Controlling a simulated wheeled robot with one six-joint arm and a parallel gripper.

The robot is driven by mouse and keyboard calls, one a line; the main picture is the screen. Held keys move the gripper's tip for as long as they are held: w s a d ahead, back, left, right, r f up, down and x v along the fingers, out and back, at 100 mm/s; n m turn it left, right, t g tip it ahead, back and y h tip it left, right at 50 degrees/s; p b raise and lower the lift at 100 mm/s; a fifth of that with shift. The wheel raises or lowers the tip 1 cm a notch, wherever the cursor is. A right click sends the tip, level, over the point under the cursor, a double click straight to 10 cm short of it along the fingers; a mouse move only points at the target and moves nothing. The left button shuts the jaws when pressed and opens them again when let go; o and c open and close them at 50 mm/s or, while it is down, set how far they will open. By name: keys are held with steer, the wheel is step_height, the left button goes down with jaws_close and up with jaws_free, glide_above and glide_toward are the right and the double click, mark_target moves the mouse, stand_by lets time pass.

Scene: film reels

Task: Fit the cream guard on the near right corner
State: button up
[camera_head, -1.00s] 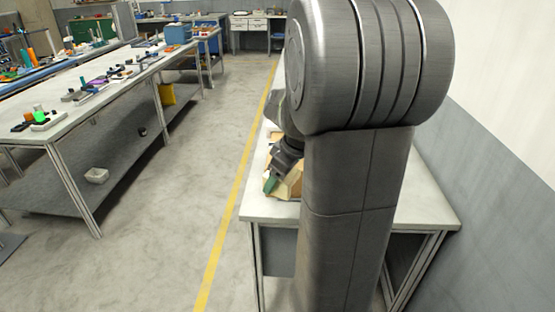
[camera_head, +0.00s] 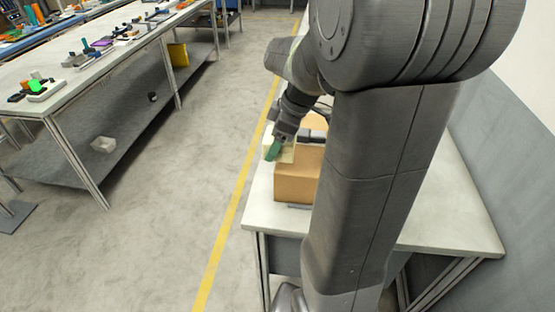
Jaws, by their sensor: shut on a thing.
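My gripper (camera_head: 274,147), with a green fingertip showing, is beside the top left part of a brown cardboard box (camera_head: 297,182). It is shut on the cream guard (camera_head: 287,154), a small pale piece that shows just right of the green fingertip. The guard is at the box's upper left as pictured; I cannot tell whether it touches the box. The box stands on the white table. My arm hides the box's right side, including its near right corner.
Dark items (camera_head: 315,136) show on or behind the box top. The white table (camera_head: 262,213) has bare room at its front left edge. A long workbench (camera_head: 62,108) with tools stands left across the aisle. A grey wall is at right.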

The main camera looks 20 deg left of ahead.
mark_target(276, 171)
step_height(276, 171, down, 6)
steer(key=shift+r, duration=0.1)
stand_by(0.4)
steer(key=shift+f+b, duration=0.35)
steer(key=shift+f, duration=0.05)
steer(key=shift+s+d+f+b, duration=0.1)
steer(key=shift+f+b, duration=0.1)
steer(key=shift+b, duration=0.1)
steer(key=o, duration=1)
steer(key=shift+s, duration=0.2)
steer(key=shift+f, duration=0.1)
